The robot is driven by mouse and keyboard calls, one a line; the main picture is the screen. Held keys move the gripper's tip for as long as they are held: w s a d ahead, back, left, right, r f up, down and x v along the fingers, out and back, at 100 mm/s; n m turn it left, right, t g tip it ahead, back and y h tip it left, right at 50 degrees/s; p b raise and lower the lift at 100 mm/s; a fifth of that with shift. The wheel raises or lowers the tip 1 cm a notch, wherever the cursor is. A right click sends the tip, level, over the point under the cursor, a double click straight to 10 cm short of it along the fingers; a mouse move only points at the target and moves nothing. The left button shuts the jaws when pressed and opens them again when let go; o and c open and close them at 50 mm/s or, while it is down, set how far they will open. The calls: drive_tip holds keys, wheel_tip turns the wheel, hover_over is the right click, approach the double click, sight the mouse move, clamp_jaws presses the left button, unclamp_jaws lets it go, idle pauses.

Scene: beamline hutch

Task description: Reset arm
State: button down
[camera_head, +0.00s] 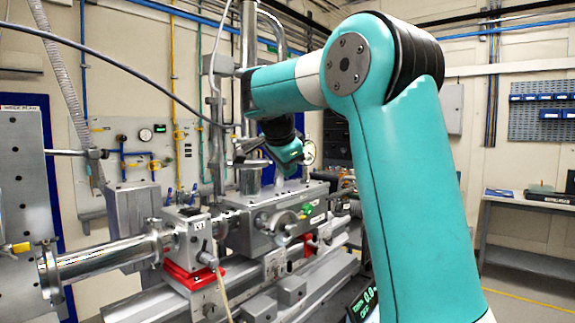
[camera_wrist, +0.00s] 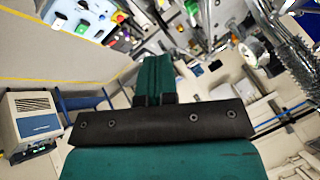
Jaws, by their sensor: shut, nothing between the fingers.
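My teal arm (camera_head: 405,190) rises on the right of the head view, bends at a large round joint and reaches left over the beamline equipment. Its wrist (camera_head: 286,152) hangs down in front of the metal post, and the fingers are hard to make out there. In the wrist view my gripper (camera_wrist: 155,68) shows a black crossbar and two teal fingers pressed together. It is shut with nothing held.
A metal beamline assembly (camera_head: 262,218) with a steel beam pipe (camera_head: 105,258) stands below and left of my arm. A shelf table (camera_head: 530,203) and blue bin rack (camera_head: 541,117) are at the right wall. The wrist view shows a white box-shaped instrument (camera_wrist: 33,118) at left.

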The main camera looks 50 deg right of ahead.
drive_tip(key=s+a+f+n+y, duration=0.2)
drive_tip(key=a+f+n, duration=0.1)
drive_tip(key=a+n, duration=0.4)
drive_tip(key=s+a+f+n+t+y, duration=0.15)
drive_tip(key=a+f+n, duration=0.3)
drive_tip(key=a, duration=0.55)
drive_tip(key=s+a+f+n+g+y, duration=0.1)
drive_tip(key=a+f+n+y, duration=0.2)
drive_tip(key=a+n, duration=0.4)
drive_tip(key=s+a+f+n+g+y, duration=0.2)
drive_tip(key=s+a+f+n, duration=0.1)
drive_tip(key=s+a+n, duration=0.2)
drive_tip(key=s+a+f+n+g+y, duration=0.1)
drive_tip(key=s+a+f+n, duration=0.3)
drive_tip(key=s+a, duration=0.6)
drive_tip(key=s+n+y, duration=0.1)
drive_tip(key=s, duration=0.2)
drive_tip(key=shift+s+g, duration=0.35)
drive_tip(key=shift+n+y, duration=0.25)
